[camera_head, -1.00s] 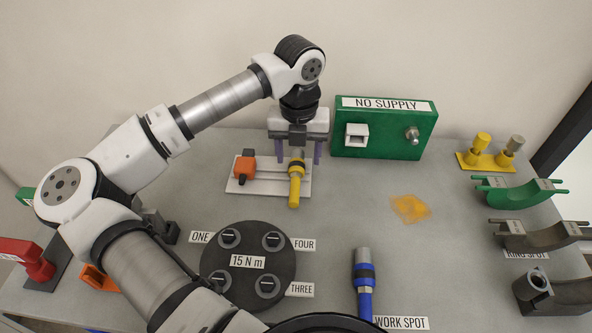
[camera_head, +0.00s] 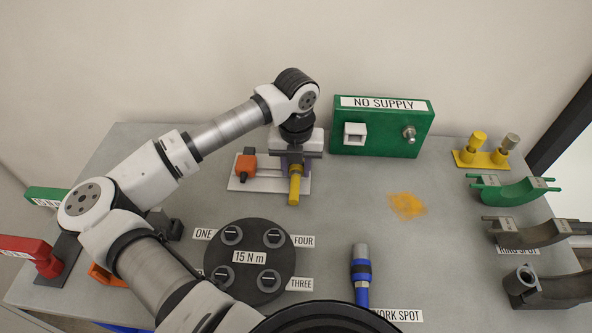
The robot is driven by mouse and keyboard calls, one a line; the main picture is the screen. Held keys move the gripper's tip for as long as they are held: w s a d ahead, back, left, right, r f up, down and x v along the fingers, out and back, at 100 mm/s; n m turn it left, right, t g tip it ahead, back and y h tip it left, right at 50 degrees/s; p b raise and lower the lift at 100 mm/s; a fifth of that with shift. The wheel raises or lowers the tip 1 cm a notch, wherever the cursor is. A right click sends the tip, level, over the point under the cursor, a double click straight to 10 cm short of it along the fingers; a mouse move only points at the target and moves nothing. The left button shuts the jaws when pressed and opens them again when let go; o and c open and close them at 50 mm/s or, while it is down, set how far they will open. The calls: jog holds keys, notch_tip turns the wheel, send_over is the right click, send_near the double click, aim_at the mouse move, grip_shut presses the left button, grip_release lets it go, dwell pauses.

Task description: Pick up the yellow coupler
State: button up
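The yellow coupler (camera_head: 294,188) lies on a pale plate (camera_head: 240,186) at the back middle of the table, its yellow end toward the front. My gripper (camera_head: 294,168) reaches down over its rear part. The coupler's metal rear end is hidden behind the gripper. The coupler still appears to be at the plate; I cannot tell any lift.
An orange part (camera_head: 245,167) sits on the same plate, just left. A green box (camera_head: 380,148) marked NO SUPPLY stands behind right. A black round disc (camera_head: 249,288), a blue coupler (camera_head: 361,270) and an orange patch (camera_head: 407,205) are nearer. A yellow stand (camera_head: 483,158) is at right.

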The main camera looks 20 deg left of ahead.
jog(key=c, duration=0.5)
jog(key=shift+o, duration=0.2)
jog(key=shift+r, duration=0.15)
